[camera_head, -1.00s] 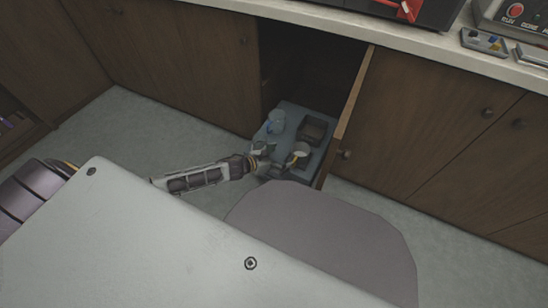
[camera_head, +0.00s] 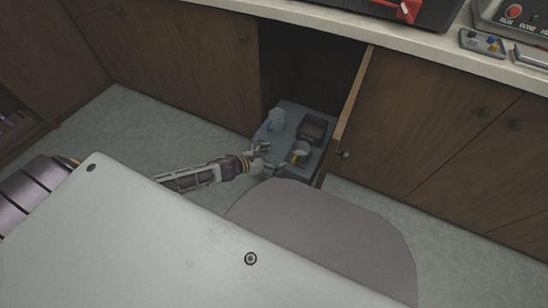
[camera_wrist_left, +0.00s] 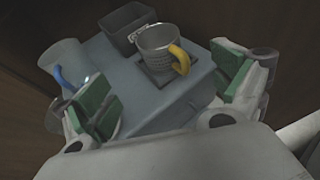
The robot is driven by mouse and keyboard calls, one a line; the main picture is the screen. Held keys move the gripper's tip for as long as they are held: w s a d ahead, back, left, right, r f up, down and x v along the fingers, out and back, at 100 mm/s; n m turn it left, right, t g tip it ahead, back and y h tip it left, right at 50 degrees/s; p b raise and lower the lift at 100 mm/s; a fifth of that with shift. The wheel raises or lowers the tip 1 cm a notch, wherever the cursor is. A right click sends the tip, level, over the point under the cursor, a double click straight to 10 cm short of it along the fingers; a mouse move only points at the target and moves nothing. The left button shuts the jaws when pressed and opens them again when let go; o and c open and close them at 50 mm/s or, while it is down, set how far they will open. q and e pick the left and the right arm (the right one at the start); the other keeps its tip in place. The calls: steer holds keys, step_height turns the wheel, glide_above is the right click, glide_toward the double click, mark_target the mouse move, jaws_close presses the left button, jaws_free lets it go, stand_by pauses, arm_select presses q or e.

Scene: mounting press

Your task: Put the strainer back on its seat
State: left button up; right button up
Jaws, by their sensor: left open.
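The strainer (camera_head: 301,148) is a small grey mesh cup with a yellow handle. In the left wrist view the strainer (camera_wrist_left: 157,52) stands upright, or nearly so, on a dark square seat (camera_wrist_left: 149,81), which it partly hides. I cannot tell whether it is fully seated. My left gripper (camera_head: 275,158) is open and empty, close to the strainer on its handle side. In the left wrist view its green-padded fingers (camera_wrist_left: 168,96) are spread wide, with the strainer beyond them and apart from them. My right gripper is not in view.
The seat is on a grey-blue pull-out platform (camera_head: 288,112) in an open cabinet. A dark open box (camera_head: 313,129) stands behind the strainer and a translucent bluish jug (camera_head: 276,120) to the left. The open cabinet door (camera_head: 346,112) bounds the right side. A grey worktop (camera_head: 400,35) runs above.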

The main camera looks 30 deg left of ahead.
arm_select(q)
steer(key=s+d+m+g+y, duration=0.1)
steer(key=s+d+m, duration=0.4)
steer(key=s+m, duration=0.5)
steer(key=s+d+m+g+y, duration=0.2)
steer(key=s+m, duration=0.8)
steer(key=m, duration=1.1)
steer(key=d+r+g, duration=0.1)
steer(key=d+g, duration=0.1)
steer(key=d, duration=0.2)
steer(key=shift+s+d, duration=0.2)
steer(key=shift+d, duration=0.1)
